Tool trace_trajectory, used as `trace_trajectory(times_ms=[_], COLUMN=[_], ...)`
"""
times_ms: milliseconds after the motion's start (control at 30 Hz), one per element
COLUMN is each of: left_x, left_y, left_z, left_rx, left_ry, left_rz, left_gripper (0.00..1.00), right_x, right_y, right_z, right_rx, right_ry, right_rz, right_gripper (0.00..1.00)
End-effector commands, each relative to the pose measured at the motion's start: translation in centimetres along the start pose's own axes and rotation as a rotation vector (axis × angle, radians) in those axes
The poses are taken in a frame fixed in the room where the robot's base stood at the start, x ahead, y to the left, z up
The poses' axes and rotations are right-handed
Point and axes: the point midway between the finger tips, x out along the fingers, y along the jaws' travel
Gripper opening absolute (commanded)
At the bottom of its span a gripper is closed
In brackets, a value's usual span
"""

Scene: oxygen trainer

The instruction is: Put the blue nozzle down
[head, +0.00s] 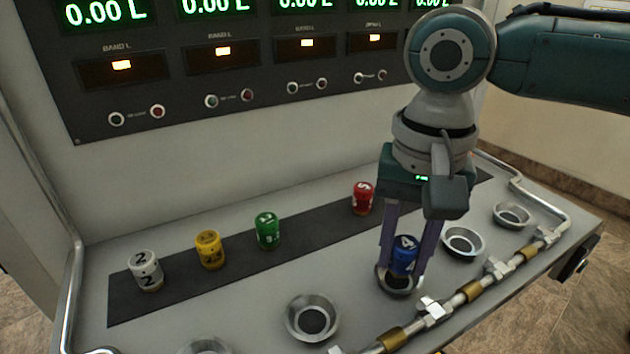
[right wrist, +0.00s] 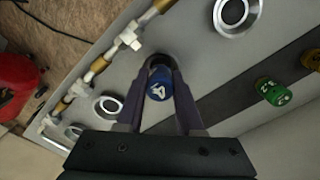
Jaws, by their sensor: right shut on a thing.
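The blue nozzle (head: 404,255), marked with a 4, is upright between the fingers of my right gripper (head: 405,262). Its lower end is at a metal ring socket (head: 399,286) in the front row of the panel; whether it rests on the bottom I cannot tell. In the right wrist view the blue nozzle (right wrist: 160,84) sits between the two fingertips of the right gripper (right wrist: 161,75), which are shut on it. The fingers partly cover the nozzle and the socket. My left gripper does not clearly show.
White (head: 146,270), yellow (head: 210,249), green (head: 267,230) and red (head: 364,197) nozzles stand on the dark strip (head: 130,305). Empty sockets lie left (head: 312,318) and right (head: 463,242) of the gripper. A pipe with valves (head: 470,291) runs along the front edge.

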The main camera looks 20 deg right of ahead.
Motion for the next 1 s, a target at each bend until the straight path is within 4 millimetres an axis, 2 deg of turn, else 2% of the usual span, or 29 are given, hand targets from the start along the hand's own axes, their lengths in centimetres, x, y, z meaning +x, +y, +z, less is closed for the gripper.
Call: trace_trajectory(times_ms=[367,400,600,667,867,1000], left_x=[-0.1,-0.1,-0.1,-0.1,-0.1,0.2], left_y=[-0.1,-0.1,-0.2,-0.3,-0.3,-0.3], left_z=[0.0,0.0,0.0,0.0,0.1,0.1], left_rx=[0.003,0.004,0.009,0.010,0.010,0.010], left_ry=[-0.001,-0.001,-0.002,-0.002,-0.002,-0.002], left_rz=[-0.002,-0.003,-0.007,-0.008,-0.008,-0.008], left_gripper=[0.50,0.50,0.50,0.50,0.50,0.50], right_x=[0.9,0.9,0.9,0.9,0.9,-0.3], right_y=[0.0,0.0,0.1,0.1,0.1,0.1], right_z=[0.0,0.0,0.0,0.0,0.0,-0.1], right_rx=[0.000,0.000,0.000,0.000,0.000,-0.001], right_ry=[0.000,0.000,0.000,0.000,0.000,0.003], right_rz=[-0.001,0.000,0.002,0.002,0.004,0.001], right_gripper=[0.00,0.39,0.61,0.66,0.66,0.66])
